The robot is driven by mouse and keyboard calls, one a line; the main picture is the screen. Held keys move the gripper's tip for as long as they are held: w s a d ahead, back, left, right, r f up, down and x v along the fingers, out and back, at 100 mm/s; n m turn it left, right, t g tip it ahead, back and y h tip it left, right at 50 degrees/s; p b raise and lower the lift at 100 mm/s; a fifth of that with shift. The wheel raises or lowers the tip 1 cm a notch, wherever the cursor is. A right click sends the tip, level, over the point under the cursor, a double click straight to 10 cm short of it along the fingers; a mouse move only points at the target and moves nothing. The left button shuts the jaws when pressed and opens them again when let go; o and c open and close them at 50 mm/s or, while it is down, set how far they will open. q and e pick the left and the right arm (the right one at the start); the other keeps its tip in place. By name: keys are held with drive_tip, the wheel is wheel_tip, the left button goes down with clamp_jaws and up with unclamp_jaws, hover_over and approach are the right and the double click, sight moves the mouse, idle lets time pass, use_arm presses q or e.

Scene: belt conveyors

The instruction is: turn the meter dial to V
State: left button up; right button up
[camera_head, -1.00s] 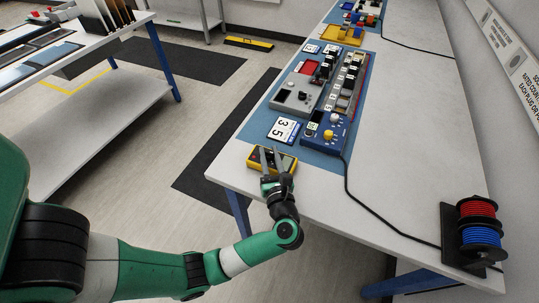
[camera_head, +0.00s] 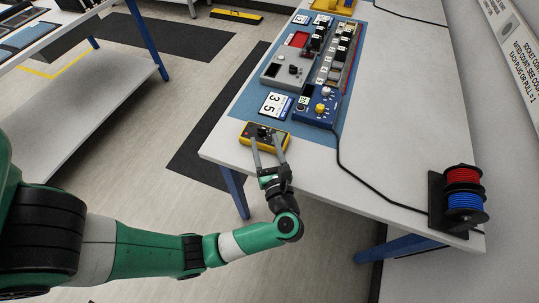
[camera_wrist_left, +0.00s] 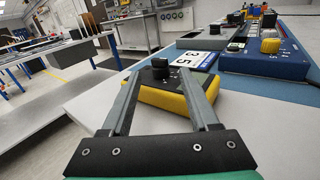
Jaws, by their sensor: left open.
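The yellow meter (camera_head: 264,136) lies near the front left edge of the bench. It has a dark face and a black dial (camera_head: 263,131); the dial's setting is too small to read. In the left wrist view the meter (camera_wrist_left: 172,98) sits just ahead, with its black dial (camera_wrist_left: 160,66) standing up. My left gripper (camera_head: 266,142) is open, its two long grey fingers reaching over the meter toward the dial. In the wrist view the dial shows between the fingertips; I cannot tell whether they touch it. My right gripper is not in view.
A blue box with a yellow knob (camera_head: 317,106) and a card marked 3 5 (camera_head: 275,105) stand behind the meter. A grey panel (camera_head: 288,70) is farther back. Red and blue wire spools (camera_head: 463,200) stand at right. The bench between is clear except for a black cable.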

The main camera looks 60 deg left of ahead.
use_arm(q)
drive_tip(key=d, duration=0.3)
drive_tip(key=s+d, duration=0.1)
drive_tip(key=d, duration=0.2)
drive_tip(key=shift+s+d, duration=0.15)
drive_tip(key=shift+d, duration=0.2)
